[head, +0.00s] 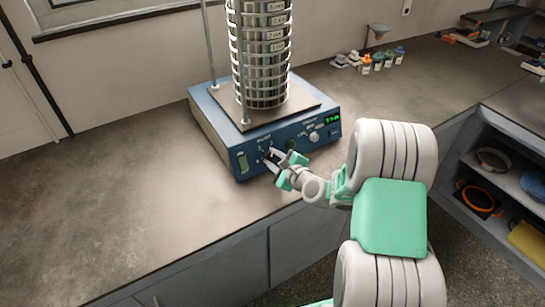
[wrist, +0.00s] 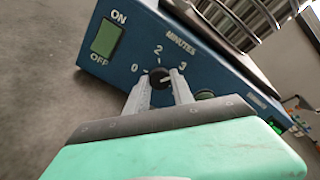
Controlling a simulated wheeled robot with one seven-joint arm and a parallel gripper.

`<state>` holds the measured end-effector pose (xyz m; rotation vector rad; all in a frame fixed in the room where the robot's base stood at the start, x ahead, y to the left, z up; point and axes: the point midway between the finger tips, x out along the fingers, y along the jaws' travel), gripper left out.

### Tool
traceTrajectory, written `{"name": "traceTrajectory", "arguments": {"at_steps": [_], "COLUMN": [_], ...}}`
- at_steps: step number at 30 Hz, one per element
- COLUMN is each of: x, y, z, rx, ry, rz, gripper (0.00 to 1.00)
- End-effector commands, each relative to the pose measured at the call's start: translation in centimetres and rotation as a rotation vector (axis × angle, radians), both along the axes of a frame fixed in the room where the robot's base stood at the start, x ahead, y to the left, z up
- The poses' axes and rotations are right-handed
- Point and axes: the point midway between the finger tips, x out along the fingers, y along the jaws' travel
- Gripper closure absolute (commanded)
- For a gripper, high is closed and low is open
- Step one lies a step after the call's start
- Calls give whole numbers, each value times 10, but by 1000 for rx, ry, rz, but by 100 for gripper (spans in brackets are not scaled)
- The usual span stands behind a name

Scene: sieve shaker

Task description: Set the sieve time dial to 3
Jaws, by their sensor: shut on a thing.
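The blue sieve shaker (head: 215,135) stands on the counter with a tall stack of sieves on top. Its black time dial (wrist: 158,74) is under the word MINUTES, with the marks 0, 2 and 3 around it. My gripper (wrist: 159,79) is shut on the dial, one finger on its left near 0 and one on its right near 3. A small light mark shows on the dial's right part, but its exact setting is hard to read. In the head view my gripper (head: 271,157) is at the front panel's left part and covers most of the dial.
A green ON/OFF switch (wrist: 106,38) is left of the dial. A light knob (head: 314,136) and a green-lit display (head: 332,120) are on the panel's right. Small coloured bottles (head: 378,62) stand behind on the counter (head: 120,190). The counter is clear left of the shaker.

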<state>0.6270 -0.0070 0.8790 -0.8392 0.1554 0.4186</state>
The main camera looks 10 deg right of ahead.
Motion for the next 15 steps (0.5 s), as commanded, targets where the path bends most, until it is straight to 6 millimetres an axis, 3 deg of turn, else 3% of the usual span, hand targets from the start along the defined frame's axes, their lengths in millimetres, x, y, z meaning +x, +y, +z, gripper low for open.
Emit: {"name": "traceTrajectory", "arguments": {"at_steps": [10, 11, 15], "x": [-1, -1, -1], "y": [0, 0, 0], "z": [-2, -2, -2], "rx": [3, 3, 2], "ry": [5, 5, 4], "rz": [-1, -1, -1], "gripper": [100, 71, 59]}}
